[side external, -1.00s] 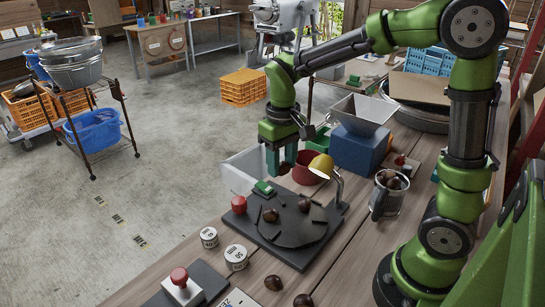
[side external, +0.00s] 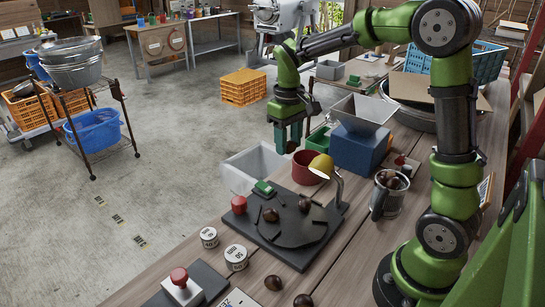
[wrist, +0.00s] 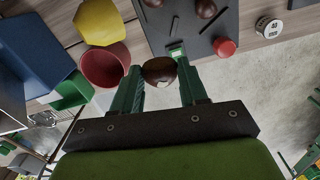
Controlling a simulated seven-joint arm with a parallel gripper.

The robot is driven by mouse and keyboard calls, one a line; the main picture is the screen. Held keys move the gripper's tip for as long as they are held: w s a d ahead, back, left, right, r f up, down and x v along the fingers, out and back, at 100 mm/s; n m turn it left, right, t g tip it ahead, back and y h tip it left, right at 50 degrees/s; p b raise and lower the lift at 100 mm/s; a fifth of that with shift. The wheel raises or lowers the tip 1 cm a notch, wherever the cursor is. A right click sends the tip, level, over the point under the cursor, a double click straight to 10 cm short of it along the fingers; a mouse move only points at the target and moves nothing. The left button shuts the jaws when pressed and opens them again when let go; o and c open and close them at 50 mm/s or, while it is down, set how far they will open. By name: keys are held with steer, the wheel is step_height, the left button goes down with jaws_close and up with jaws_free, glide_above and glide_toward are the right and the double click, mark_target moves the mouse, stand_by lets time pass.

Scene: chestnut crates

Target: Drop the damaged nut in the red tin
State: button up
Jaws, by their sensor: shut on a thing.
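My gripper (side external: 289,146) is raised above the bench's far edge, over the clear bin and left of the red tin. In the wrist view its green fingers (wrist: 160,78) are shut on a brown nut (wrist: 157,69) with a pale patch on its lower side. The nut is hard to make out in the side view. The red tin (side external: 304,172) stands open behind the yellow lamp; it also shows in the wrist view (wrist: 101,70), left of the fingers. The held nut is beside the tin, not over it.
A yellow lamp (side external: 321,165) leans close to the red tin. The clear bin (side external: 240,178), a green tray (side external: 319,138) and a blue box with a hopper (side external: 360,150) surround it. A dark plate (side external: 288,232) holds nuts and a red button (side external: 239,204).

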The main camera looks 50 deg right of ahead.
steer(key=w+d+n, duration=0.1)
steer(key=w+d, duration=0.1)
steer(key=d, duration=1.4)
steer(key=shift+n, duration=0.3)
steer(key=shift+a+f, duration=0.15)
steer(key=shift+f, duration=2.7)
steer(key=o, duration=1.1)
steer(key=shift+r, duration=0.1)
step_height(320, 180, up, 17)
steer(key=shift+f, duration=0.15)
